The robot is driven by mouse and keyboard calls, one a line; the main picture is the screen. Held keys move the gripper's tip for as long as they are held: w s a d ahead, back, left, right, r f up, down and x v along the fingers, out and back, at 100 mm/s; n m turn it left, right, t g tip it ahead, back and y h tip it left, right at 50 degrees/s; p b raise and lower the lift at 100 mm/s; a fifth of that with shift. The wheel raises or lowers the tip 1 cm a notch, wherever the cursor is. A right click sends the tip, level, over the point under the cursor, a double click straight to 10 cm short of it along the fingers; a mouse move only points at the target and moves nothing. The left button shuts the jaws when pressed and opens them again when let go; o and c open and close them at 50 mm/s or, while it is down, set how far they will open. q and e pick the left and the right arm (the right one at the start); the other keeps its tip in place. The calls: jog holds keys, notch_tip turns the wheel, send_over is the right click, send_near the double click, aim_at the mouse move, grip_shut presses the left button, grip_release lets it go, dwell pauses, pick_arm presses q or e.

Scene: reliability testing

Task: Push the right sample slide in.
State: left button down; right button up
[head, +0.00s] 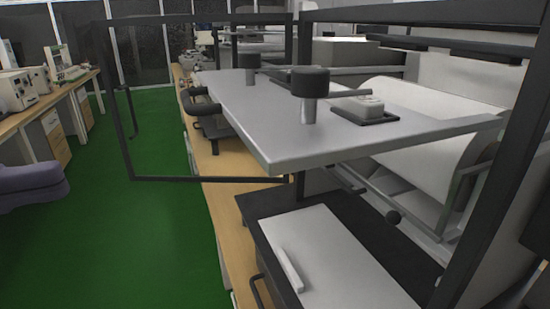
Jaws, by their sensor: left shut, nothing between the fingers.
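A broad grey metal plate (240,95) sticks out of the bench machine toward the lower left. Two black-capped posts and a small white block stand on it. It may be a sample slide, but I cannot tell the right one from the left. My right gripper is not in view.
A dark frame (124,130) stands out at the left of the machine. A white drum (425,155) lies behind the plate. Below is a dark base with a white handled panel (345,265). A wooden bench runs beneath. The green floor (130,255) at left is clear.

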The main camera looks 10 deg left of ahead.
aim_at(246, 143)
pick_arm(q)
jog(key=p+x, duration=0.2)
jog(key=x, duration=0.4)
jog(key=p+x, duration=0.2)
jog(key=x, duration=0.4)
jog(key=shift+d+r, duration=0.1)
jog(key=shift+r, duration=0.15)
jog(key=shift+w+d+f, duration=0.15)
jog(key=shift+w+d, duration=0.1)
jog(key=shift+d, duration=0.1)
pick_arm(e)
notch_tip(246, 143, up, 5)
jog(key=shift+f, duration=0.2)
